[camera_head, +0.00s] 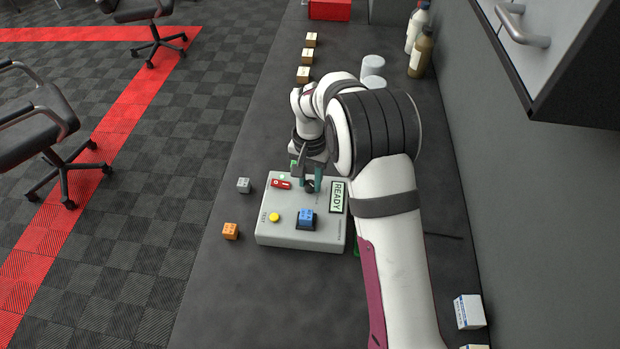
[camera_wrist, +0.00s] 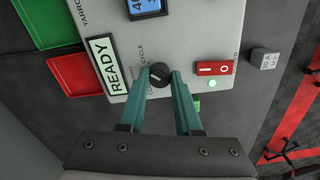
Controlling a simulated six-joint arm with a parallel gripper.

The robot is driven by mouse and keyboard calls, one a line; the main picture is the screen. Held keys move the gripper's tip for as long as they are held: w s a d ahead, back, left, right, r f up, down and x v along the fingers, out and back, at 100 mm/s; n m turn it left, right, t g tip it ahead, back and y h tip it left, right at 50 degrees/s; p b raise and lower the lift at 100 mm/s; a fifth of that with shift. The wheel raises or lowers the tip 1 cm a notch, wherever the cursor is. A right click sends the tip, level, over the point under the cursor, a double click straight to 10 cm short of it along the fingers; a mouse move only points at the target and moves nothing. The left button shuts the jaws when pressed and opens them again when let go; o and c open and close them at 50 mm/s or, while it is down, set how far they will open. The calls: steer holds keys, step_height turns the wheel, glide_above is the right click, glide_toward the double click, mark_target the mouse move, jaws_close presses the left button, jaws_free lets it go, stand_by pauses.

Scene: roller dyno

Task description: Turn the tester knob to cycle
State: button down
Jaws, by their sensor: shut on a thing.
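The tester (camera_head: 285,236) is a light grey box on the dark bench, also seen in the wrist view (camera_wrist: 200,35). Its black round knob (camera_wrist: 160,75) sits between my fingertips; in the head view the knob (camera_head: 308,186) is partly covered by my fingers. My gripper (camera_wrist: 161,75) has its two teal fingers closed on the knob's sides. The word CYCLE is printed beside the knob; other lettering there is partly hidden. I cannot tell clearly which label the knob points to. The display (camera_head: 338,197) reads READY. A red rocker switch (camera_wrist: 217,68) has a lit green lamp (camera_wrist: 212,84) beside it.
A blue block (camera_head: 306,216) sits in the tester's black socket, near a yellow button (camera_head: 274,217). A grey cube (camera_head: 243,185) and an orange cube (camera_head: 231,231) lie left of the tester. Green (camera_wrist: 45,22) and red (camera_wrist: 76,76) trays lie close beside it.

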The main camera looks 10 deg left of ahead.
mark_target(310, 183)
steer(key=shift+m, duration=0.6)
steer(key=c, duration=0.6)
jaws_free()
step_height(310, 183, up, 16)
